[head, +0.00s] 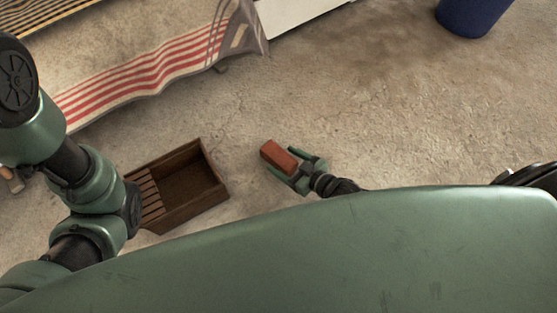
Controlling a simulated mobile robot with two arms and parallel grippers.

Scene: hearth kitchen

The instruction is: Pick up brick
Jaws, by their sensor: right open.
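A red-brown brick (278,156) shows near the middle of the head view, over the concrete floor. My right gripper (295,166) is at the brick's right end, its green fingers open on either side of that end. I cannot tell whether the fingers touch the brick or whether it rests on the floor.
A dark wooden crate (213,184) with a slatted end stands to the left of the brick. A red-striped cloth (150,70) lies at the upper left. A blue bin (474,14) stands at the upper right.

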